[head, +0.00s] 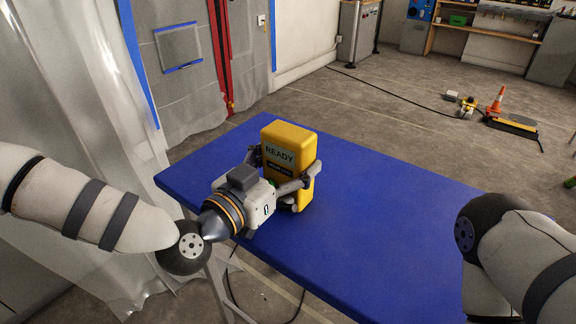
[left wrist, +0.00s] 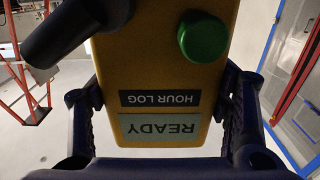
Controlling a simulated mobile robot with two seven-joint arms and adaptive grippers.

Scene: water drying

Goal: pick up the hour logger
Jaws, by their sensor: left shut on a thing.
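The hour logger (head: 288,140) is a yellow box with rounded edges and a pale READY display, seen over the blue table (head: 390,234). My left gripper (head: 285,168) has one finger on each side of it and is shut on it. In the left wrist view the hour logger (left wrist: 160,72) appears upside down between the fingers (left wrist: 163,108), with an HOUR LOG label, a green button (left wrist: 202,37) and a dark protruding part (left wrist: 75,32). Its lower part is partly hidden by my gripper, so I cannot tell whether it touches the table. My right arm shows at the right; its gripper is out of view.
The rest of the blue tabletop is clear. Translucent plastic sheeting (head: 85,90) hangs at the left, close to my left arm. An orange cone (head: 497,100) and a dark cable (head: 400,88) are on the floor beyond the table.

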